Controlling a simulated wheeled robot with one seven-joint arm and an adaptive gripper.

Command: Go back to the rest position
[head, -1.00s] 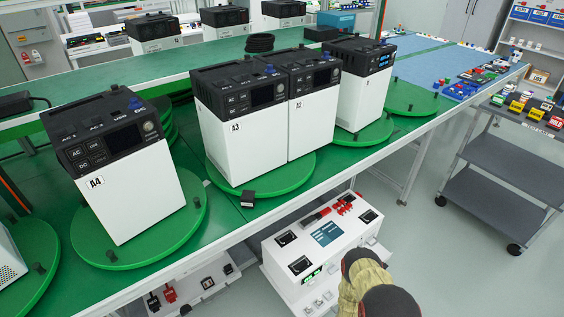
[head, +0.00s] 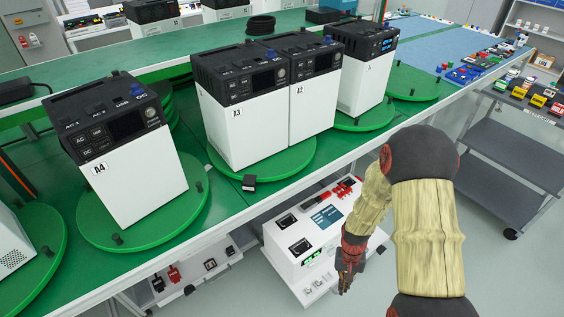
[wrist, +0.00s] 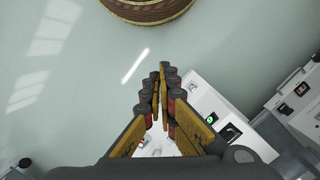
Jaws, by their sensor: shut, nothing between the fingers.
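My gripper (head: 346,277) hangs in front of the white test box (head: 318,232), low in the head view, with its fingers pointing down. In the wrist view my gripper (wrist: 163,72) shows its fingers closed together at the tips with nothing between them. Bare grey floor (wrist: 75,75) lies beyond the fingertips there. My arm is folded in front of the bench at the right of the head view.
White units A4 (head: 140,190), A3 (head: 245,128) and A2 (head: 313,108) stand on green turntables along the green bench. A small black block (head: 249,183) lies near the turntable edge. A grey cart (head: 510,150) stands at right. Floor between is clear.

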